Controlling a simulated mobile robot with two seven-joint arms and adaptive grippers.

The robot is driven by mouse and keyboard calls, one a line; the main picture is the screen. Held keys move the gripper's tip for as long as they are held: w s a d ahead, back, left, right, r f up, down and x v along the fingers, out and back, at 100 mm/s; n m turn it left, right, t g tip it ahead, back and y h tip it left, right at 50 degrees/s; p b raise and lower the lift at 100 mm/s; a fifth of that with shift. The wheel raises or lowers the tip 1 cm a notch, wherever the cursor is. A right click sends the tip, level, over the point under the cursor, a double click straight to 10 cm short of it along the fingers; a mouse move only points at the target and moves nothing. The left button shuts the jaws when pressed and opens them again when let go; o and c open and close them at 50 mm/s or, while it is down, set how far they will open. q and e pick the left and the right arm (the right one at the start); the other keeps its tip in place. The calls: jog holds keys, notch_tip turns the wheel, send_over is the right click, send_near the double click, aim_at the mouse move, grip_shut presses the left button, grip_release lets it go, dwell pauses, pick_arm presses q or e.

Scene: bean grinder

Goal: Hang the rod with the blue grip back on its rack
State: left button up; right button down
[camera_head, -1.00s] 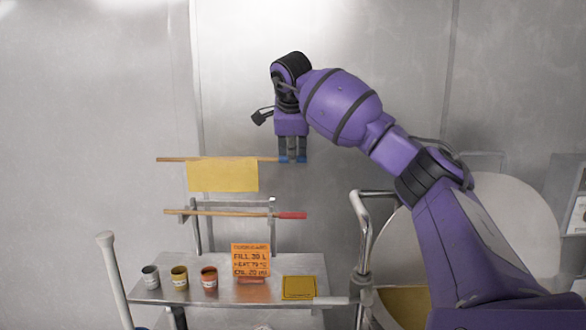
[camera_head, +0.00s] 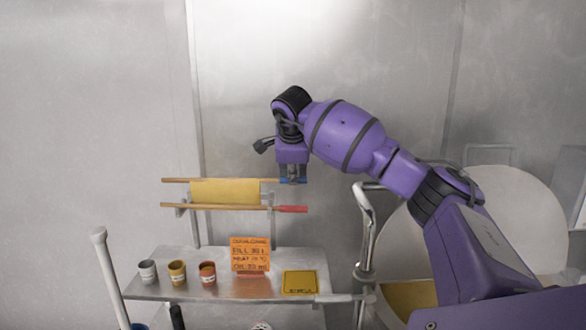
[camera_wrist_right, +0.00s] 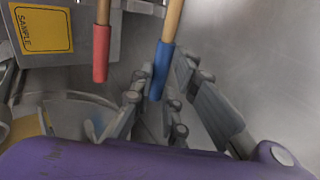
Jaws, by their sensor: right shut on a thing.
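My right gripper (camera_head: 293,176) is shut on the blue grip (camera_head: 295,182) at the right end of a wooden rod (camera_head: 174,180). In the wrist view the blue grip (camera_wrist_right: 161,72) sits between the fingers (camera_wrist_right: 158,78). The rack (camera_head: 273,234) is below and partly hidden by the cloth. A second rod with a red grip (camera_head: 293,209) lies along the rack, just below the held rod in the picture. Whether the held rod touches the rack cannot be told. My left gripper is out of view.
Below the rack, a metal shelf (camera_head: 210,290) holds three small cups (camera_head: 178,273), an orange card (camera_head: 250,254) and a yellow sample card (camera_head: 299,282). A bent metal tube (camera_head: 365,235) rises right of the shelf. The wall above is bare.

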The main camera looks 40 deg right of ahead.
jog(key=shift+f, duration=2.9)
jog(key=c, duration=1.6)
grip_release()
jog(key=shift+c, duration=0.2)
jog(key=v, duration=1.2)
jog(key=shift+a+f, duration=0.1)
jog(key=shift+a, duration=0.05)
